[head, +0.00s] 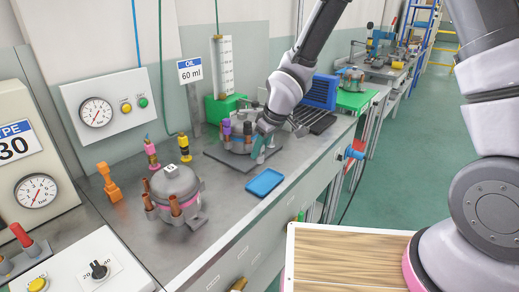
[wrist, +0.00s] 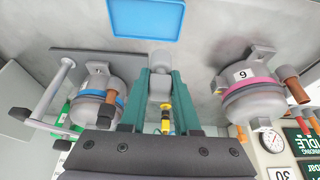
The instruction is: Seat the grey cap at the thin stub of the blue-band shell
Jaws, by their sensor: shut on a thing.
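My gripper (wrist: 160,75) is shut on a small light grey cap (wrist: 160,62) held between its green fingertips. In the head view my gripper (head: 260,150) is at the right side of the blue-band shell's dark plate, above the bench. The blue-band shell (wrist: 92,88) stands left of my fingers in the wrist view, with a copper stub (wrist: 112,96) on its side nearest them. The cap is apart from this shell. My fingers hide part of the shell in the head view, and I cannot pick out its thin stub there.
A pink-band shell (head: 176,182) stands front left on the bench and also shows in the wrist view (wrist: 246,92). A blue tray (head: 264,183) lies in front of my gripper. An orange fixture (head: 109,183) and a green-based cylinder (head: 224,70) stand behind.

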